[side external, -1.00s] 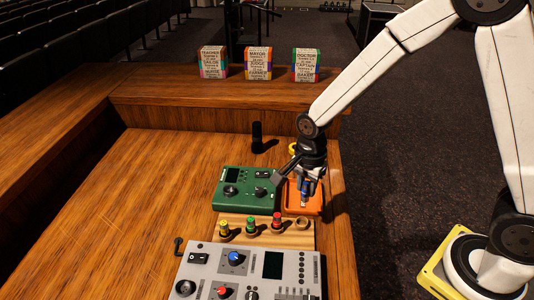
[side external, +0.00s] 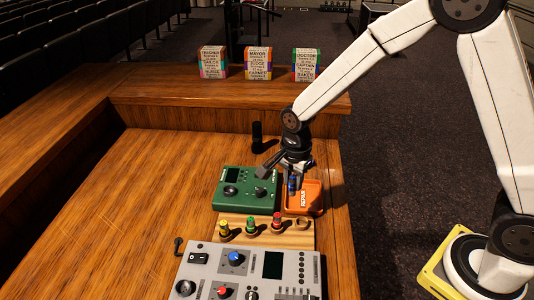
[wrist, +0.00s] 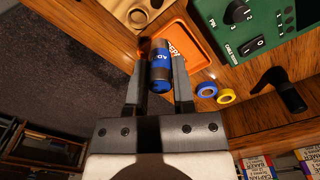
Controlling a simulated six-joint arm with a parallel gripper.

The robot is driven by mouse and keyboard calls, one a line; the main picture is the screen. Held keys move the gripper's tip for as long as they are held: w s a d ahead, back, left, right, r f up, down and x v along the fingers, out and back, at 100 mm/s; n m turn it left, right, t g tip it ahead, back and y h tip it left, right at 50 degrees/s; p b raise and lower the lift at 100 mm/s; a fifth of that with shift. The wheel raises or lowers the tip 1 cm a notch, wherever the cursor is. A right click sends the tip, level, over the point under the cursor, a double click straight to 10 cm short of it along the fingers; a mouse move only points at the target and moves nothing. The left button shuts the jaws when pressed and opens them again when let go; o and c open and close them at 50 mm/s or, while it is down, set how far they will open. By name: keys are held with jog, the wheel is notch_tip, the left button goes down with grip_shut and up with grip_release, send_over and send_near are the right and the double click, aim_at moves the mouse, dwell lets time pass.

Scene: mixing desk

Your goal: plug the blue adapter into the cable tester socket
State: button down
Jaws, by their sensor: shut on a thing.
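The blue adapter (wrist: 160,66) is a short cylinder with a blue band and lettering, held between the fingers of my gripper (wrist: 160,84). In the side external view the blue adapter (side external: 292,184) hangs below my gripper (side external: 293,177), near the left edge of the orange tray and the tester's right side. It appears raised off the tray. The green cable tester (side external: 232,202) lies on the desk left of the gripper, with knobs and a small screen. In the wrist view the tester (wrist: 255,28) shows at top right; which opening is its socket is unclear.
The orange repair tray (side external: 315,205) sits right of the tester. A wooden rack (side external: 265,237) in front holds yellow, green and red adapters, plus an empty hole. A grey mixer (side external: 210,270) stands nearer. A black upright post (side external: 257,135) and blue and yellow rings (wrist: 226,96) lie behind.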

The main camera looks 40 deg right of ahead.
jog(key=w+a, duration=0.4)
jog(key=w, duration=0.4)
jog(key=w+a, duration=0.4)
jog(key=w, duration=0.5)
jog(key=shift+a+f, duration=0.15)
jog(key=shift+f, duration=0.15)
jog(key=shift+f, duration=0.2)
jog(key=shift+f, duration=2.65)
jog(key=shift+f, duration=0.75)
jog(key=c, duration=0.7)
grip_release()
jog(key=shift+c, duration=0.2)
jog(key=shift+r, duration=0.1)
